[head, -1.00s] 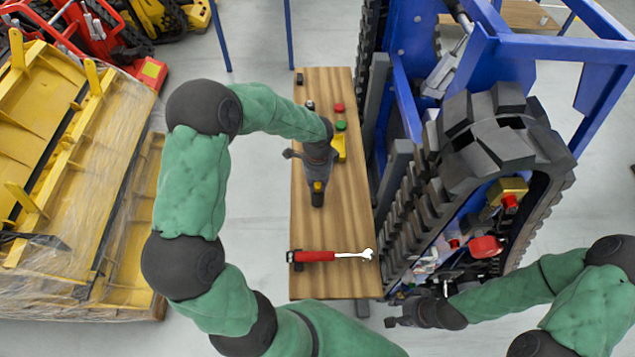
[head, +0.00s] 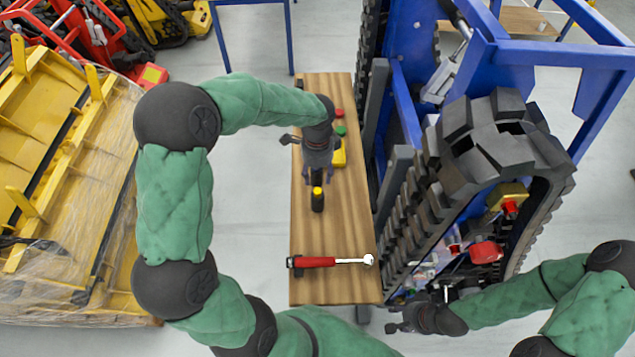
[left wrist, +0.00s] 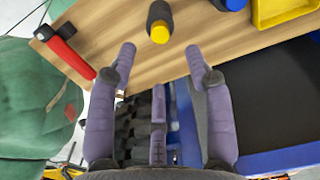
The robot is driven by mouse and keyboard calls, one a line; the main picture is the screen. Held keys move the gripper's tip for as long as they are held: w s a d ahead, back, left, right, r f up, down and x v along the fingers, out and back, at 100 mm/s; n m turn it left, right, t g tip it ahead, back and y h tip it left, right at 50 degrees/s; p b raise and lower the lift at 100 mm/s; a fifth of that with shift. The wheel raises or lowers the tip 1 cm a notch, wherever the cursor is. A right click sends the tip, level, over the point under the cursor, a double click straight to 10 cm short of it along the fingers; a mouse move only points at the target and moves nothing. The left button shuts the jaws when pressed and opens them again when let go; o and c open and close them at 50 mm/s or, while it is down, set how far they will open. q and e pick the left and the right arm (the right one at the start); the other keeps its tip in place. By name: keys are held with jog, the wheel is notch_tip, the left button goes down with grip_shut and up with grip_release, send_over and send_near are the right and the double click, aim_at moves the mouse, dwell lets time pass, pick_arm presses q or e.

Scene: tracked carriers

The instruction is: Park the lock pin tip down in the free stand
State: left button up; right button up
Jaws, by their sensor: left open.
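A black upright cylinder with a yellow top (head: 317,199) stands on the wooden bench (head: 345,225). It looks like the lock pin, but I cannot tell where pin and stand meet. It also shows in the left wrist view (left wrist: 159,30), just beyond my fingertips. My left arm and gripper hide part of the bench's far end.
A red-handled tool (head: 318,262) lies across the bench's near end. The tracked carrier with blue frame (head: 408,105) stands close on the right. A yellow wrapped load (head: 70,200) is at left.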

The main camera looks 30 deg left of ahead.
pick_arm(q)
jog(key=shift+r, duration=2)
